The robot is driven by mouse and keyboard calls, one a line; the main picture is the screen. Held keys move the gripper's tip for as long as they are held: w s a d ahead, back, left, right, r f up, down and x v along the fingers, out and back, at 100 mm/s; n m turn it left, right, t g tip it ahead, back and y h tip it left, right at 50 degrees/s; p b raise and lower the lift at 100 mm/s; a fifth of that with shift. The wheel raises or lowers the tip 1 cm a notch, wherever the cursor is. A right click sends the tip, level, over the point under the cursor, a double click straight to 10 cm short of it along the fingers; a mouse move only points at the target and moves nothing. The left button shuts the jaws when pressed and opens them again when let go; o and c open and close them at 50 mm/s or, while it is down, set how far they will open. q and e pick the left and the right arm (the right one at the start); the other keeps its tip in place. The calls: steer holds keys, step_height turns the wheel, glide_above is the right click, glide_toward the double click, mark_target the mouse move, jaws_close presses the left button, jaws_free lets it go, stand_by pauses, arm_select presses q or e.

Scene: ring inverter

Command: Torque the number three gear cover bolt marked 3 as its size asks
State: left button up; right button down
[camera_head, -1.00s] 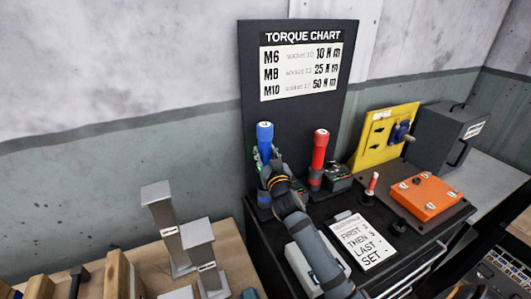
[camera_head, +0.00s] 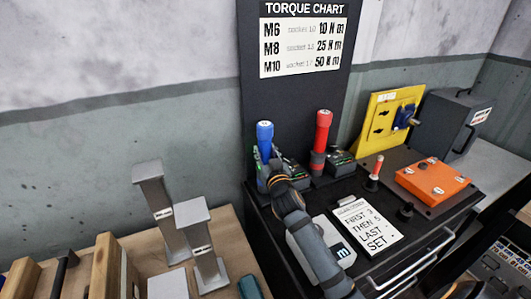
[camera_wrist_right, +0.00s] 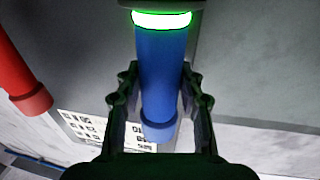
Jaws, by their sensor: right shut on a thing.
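My right gripper (camera_head: 265,172) is shut on the blue torque tool (camera_head: 265,132), which stands upright in front of the torque chart (camera_head: 301,48). In the right wrist view the blue tool (camera_wrist_right: 162,85) lies between both fingers (camera_wrist_right: 160,100), with a glowing green ring at one end. The tool's lower end is hidden by the gripper in the head view. The orange gear cover (camera_head: 433,181) lies on a dark plate at the right, with small bolts and white labels. Its label numbers are too small to read. My left gripper is out of view.
A red torque tool (camera_head: 322,132) stands just right of the blue one. A sign card (camera_head: 368,226), a small red-topped tool (camera_head: 376,168), a yellow board (camera_head: 385,128) and a dark box (camera_head: 452,118) are nearby. Grey metal posts (camera_head: 196,240) stand at the left.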

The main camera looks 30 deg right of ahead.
stand_by(0.4)
steer(key=c, duration=0.8)
jaws_free()
steer(key=shift+o, duration=0.2)
steer(key=shift+f, duration=0.3)
steer(key=shift+s, duration=0.2)
steer(key=v, duration=1.1)
steer(key=shift+s+a+r, duration=0.15)
steer(key=shift+s+r, duration=0.05)
steer(key=shift+s, duration=0.15)
